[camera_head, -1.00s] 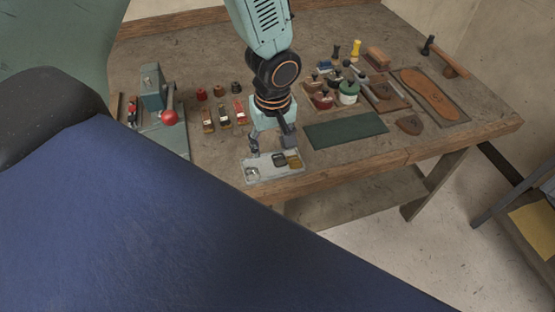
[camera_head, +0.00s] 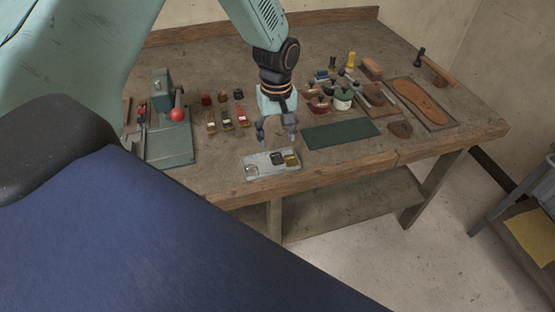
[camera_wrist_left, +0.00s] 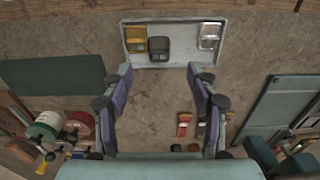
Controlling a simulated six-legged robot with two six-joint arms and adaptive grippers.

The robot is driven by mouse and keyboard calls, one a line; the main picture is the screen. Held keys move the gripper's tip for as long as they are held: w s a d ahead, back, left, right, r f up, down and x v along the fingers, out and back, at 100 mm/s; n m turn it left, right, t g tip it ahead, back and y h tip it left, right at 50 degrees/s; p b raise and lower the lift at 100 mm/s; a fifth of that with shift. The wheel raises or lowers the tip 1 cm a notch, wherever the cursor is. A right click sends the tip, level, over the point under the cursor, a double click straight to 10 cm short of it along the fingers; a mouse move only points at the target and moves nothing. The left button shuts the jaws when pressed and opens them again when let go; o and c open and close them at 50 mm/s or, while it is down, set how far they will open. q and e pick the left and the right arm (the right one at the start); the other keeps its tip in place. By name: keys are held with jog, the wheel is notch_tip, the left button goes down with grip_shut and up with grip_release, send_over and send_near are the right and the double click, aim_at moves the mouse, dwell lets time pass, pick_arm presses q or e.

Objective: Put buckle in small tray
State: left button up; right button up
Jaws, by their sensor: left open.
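The small tray (camera_head: 262,176) is a pale shallow tray near the front edge of the workbench. Three buckles lie in it: a silver one (camera_head: 251,170) at the left, a dark one (camera_head: 277,158) and a gold one (camera_head: 291,160) at the right. In the left wrist view the tray (camera_wrist_left: 178,60) is at the top, with the gold buckle (camera_wrist_left: 135,39), the dark buckle (camera_wrist_left: 158,48) and the silver buckle (camera_wrist_left: 209,36). My left gripper (camera_head: 277,140) is open and empty, above and just behind the tray. My right gripper is not in view.
A green mat (camera_head: 340,134) lies right of the tray. A press with a red knob (camera_head: 177,115) stands at the left. Several small coloured pieces (camera_head: 227,120) lie behind the tray. Jars (camera_head: 342,98) and a sole (camera_head: 423,100) are farther right.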

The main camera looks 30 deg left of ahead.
aim_at(276, 156)
pick_arm(q)
notch_tip(276, 156, down, 6)
jog(key=shift+f, duration=0.1)
jog(key=shift+w+a+f, duration=0.15)
jog(key=shift+w+f, duration=0.1)
jog(key=shift+s+r, duration=0.15)
jog(key=shift+s, duration=0.05)
jog(key=c, duration=1)
jog(key=shift+c, duration=0.4)
notch_tip(276, 156, up, 10)
jog(key=shift+f, duration=0.1)
jog(key=shift+w, duration=0.15)
